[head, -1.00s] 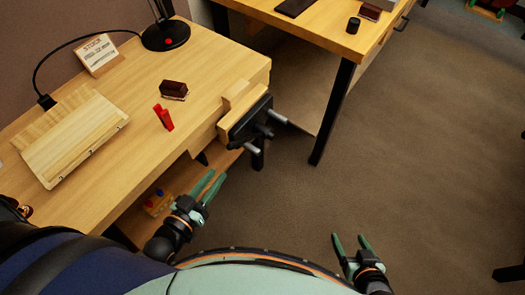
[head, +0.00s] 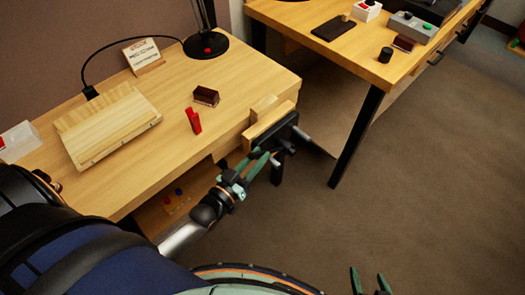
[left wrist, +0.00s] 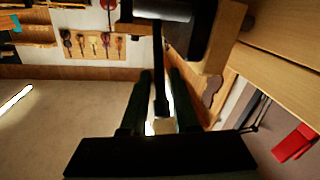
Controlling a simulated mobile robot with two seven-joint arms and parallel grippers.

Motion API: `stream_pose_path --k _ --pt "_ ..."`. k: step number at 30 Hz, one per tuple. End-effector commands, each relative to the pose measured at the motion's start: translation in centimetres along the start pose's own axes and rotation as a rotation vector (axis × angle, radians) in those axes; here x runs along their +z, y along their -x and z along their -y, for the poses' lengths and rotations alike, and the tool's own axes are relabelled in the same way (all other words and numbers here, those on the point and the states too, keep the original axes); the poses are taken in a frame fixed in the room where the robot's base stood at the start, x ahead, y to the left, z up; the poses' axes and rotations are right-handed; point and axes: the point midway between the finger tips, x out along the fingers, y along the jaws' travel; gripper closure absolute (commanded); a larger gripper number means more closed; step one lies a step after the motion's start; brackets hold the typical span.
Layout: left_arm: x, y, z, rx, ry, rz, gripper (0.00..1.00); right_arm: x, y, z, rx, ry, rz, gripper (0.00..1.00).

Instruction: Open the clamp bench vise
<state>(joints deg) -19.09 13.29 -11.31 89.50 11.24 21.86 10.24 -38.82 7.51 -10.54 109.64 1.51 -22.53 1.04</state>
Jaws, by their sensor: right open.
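The bench vise has a wooden jaw (head: 270,122) and a black front plate (head: 284,131), mounted at the near right corner of the workbench. My left gripper (head: 262,160) is just in front of it, its green fingers beside the vise's front hardware. In the left wrist view a thin dark handle bar (left wrist: 158,60) hangs below a metal screw end (left wrist: 163,10) and runs down between the two fingers (left wrist: 160,98). The fingers look apart, with gaps beside the bar. My right gripper (head: 369,282) is open and empty over the floor at the bottom edge.
A second table (head: 350,60) stands at the back right. Open floor lies to the right.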

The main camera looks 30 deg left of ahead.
Motion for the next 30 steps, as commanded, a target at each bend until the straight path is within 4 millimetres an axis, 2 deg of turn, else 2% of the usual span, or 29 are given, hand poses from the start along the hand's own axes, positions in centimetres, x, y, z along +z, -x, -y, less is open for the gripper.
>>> stream_pose_path --k 6,16,24,30 --pt "0.0 -2.0 0.0 0.001 0.000 0.000 0.71 0.0 0.0 0.0 0.000 0.000 0.000 0.25" --pt "0.1 -2.2 0.0 0.000 0.000 0.001 0.71 0.0 0.0 0.0 0.000 0.000 0.001 0.25" --pt "0.1 -2.2 0.0 0.000 0.000 0.001 1.00 0.0 0.0 0.0 0.000 0.000 0.001 0.25" --pt "0.0 -2.2 0.0 0.000 0.000 0.001 1.00 0.0 0.0 0.0 0.000 0.000 0.001 0.25"
